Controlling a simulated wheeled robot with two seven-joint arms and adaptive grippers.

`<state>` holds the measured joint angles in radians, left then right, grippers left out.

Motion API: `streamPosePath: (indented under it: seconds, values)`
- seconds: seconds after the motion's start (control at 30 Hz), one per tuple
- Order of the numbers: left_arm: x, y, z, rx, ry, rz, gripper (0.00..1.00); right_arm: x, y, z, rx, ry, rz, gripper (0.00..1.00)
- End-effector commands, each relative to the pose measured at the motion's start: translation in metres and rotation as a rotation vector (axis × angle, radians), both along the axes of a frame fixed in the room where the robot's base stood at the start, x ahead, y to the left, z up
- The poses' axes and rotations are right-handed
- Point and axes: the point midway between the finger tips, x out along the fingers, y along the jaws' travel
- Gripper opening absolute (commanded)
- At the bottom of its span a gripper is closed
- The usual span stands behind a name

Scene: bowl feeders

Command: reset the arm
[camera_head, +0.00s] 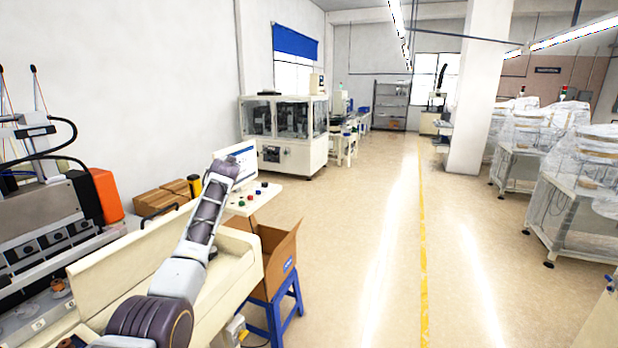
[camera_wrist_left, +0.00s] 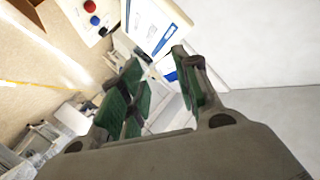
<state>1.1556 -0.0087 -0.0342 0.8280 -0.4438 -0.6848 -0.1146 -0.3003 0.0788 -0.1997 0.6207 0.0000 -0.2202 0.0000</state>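My left arm (camera_head: 185,265) comes in from the bottom left of the head view and reaches up over the cream machine. My left gripper (camera_head: 224,165) is at its far end, in front of the control panel screen (camera_head: 245,158). In the left wrist view, the left gripper (camera_wrist_left: 156,62) has its green-padded fingers spread apart. I see nothing held between them. My right arm and right gripper are not in view.
A button panel (camera_head: 252,196) is close to the left gripper. An open cardboard box (camera_head: 278,257) sits on a blue stool (camera_head: 273,314). A feeder machine (camera_head: 45,235) with an orange part stands at left. The floor (camera_head: 370,230) in the middle is clear.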

Motion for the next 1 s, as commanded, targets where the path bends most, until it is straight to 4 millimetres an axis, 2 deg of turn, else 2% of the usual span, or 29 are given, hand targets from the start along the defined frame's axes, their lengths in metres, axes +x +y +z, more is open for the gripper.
streamPosePath:
  seconds: [0.07,0.17,0.3,0.47,0.77,1.0]
  values:
    - [0.006,-0.011,-0.016,-0.048,-0.033,-0.043,0.32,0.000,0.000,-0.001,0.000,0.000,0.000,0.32]
    - [0.011,-0.025,-0.050,-0.117,-0.060,-0.093,0.32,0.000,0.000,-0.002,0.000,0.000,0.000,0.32]
    - [0.010,-0.040,-0.113,-0.201,-0.063,-0.142,0.32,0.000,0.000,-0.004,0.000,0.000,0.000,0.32]
    - [0.000,-0.048,-0.187,-0.264,-0.034,-0.166,0.32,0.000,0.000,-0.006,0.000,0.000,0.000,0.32]
    - [-0.036,-0.055,-0.320,-0.337,0.060,-0.175,0.32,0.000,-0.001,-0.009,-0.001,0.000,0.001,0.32]
    - [-0.079,-0.056,-0.422,-0.374,0.155,-0.164,0.32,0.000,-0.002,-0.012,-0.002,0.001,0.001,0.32]
